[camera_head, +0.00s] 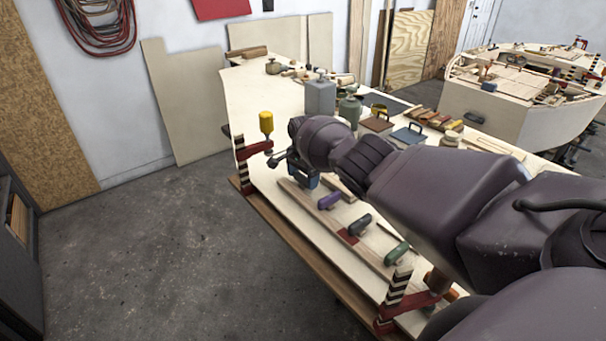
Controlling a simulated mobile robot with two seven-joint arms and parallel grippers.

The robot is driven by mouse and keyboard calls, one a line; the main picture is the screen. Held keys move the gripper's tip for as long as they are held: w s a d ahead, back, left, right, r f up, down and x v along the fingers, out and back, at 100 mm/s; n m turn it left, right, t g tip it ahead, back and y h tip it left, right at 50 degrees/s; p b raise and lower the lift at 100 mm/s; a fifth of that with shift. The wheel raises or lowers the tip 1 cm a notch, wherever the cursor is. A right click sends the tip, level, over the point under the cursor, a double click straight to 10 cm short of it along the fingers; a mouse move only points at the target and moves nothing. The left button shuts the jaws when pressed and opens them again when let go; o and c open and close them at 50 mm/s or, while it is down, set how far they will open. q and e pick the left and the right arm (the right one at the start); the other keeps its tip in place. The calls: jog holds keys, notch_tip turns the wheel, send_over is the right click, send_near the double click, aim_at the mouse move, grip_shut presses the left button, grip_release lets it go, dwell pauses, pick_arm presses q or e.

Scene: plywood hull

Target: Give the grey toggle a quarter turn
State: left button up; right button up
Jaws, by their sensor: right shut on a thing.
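The grey toggle (360,225) is a dark rounded grip on the long wooden strip (292,193) along the bench's near edge. It sits between a purple toggle (328,200) and a green toggle (396,253), with a red patch (347,238) beside it. My right arm crosses above the strip. My right gripper (300,177) is at the strip's far end, apart from the grey toggle, shut at a blue piece (306,182) that is mostly hidden by the gripper and wrist. My left gripper does not show.
A red clamp (252,151) and a yellow handle (266,122) stand close to my right gripper. Another clamp (398,287) stands at the near end. A grey block (320,97), a green canister (350,109) and several tools lie behind. The floor at left is clear.

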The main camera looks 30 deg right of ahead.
aim_at(303, 175)
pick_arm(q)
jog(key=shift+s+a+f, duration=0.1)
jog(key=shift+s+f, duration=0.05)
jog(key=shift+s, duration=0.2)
pick_arm(e)
jog(key=shift+d+m, duration=0.1)
jog(key=shift+m, duration=0.3)
jog(key=o, duration=0.7)
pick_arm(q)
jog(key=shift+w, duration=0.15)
pick_arm(e)
jog(key=shift+o, duration=0.2)
jog(key=shift+r+p, duration=0.35)
jog(key=shift+r, duration=0.1)
notch_tip(303, 175, up, 3)
jog(key=shift+p, duration=1.05)
notch_tip(303, 175, up, 6)
jog(key=shift+f, duration=0.25)
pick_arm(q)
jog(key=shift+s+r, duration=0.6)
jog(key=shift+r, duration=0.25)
pick_arm(e)
jog(key=shift+r, duration=0.75)
